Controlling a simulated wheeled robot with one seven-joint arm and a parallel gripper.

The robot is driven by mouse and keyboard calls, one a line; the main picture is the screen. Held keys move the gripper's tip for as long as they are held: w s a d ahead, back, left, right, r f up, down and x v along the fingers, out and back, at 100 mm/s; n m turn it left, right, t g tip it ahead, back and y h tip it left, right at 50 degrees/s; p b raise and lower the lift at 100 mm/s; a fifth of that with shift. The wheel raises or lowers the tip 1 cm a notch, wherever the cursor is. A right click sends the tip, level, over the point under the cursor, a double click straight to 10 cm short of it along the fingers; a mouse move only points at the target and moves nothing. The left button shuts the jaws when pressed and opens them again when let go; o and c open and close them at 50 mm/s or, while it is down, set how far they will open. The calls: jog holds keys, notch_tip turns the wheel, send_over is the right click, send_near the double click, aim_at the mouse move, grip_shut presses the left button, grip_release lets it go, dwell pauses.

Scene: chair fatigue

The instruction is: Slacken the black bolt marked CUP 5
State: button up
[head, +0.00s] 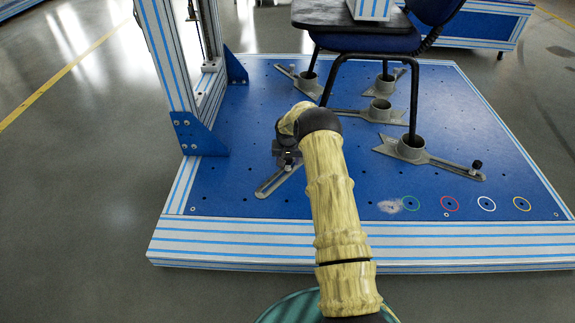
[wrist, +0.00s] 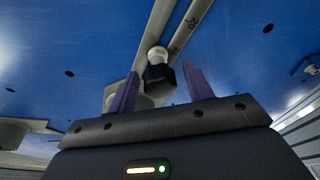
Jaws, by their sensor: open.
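My gripper (wrist: 161,72) is open, with two purple fingers. In the wrist view a black bolt (wrist: 159,79) with a pale round part (wrist: 157,54) shows between the fingers, with a gap on both sides. It stands at a grey slotted bar (wrist: 149,42) that carries small dark markings I cannot read fully. No CUP 5 label is legible. In the head view my gripper (head: 287,155) is low over the blue plate, mostly hidden by my yellow-sleeved arm. A slotted bar (head: 270,187) sticks out below it; the bolt there is not clear.
Several grey cups with slotted bars hold the chair legs on the blue plate (head: 330,190). Another black bolt (head: 477,165) stands on the right bar. The chair (head: 375,42) stands behind my arm. A striped upright (head: 168,60) rises at left. Coloured rings mark the front right.

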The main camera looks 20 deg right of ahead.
jog(key=shift+a+m, duration=0.1)
jog(key=shift+m, duration=0.6)
jog(key=m+h, duration=0.1)
jog(key=m, duration=0.1)
jog(key=shift+w+m+g+p, duration=0.1)
jog(key=shift+m+g+p, duration=0.2)
jog(key=shift+d, duration=0.2)
jog(key=shift+a+m, duration=0.15)
jog(key=shift+m, duration=0.35)
jog(key=m, duration=0.3)
jog(key=shift+g, duration=0.4)
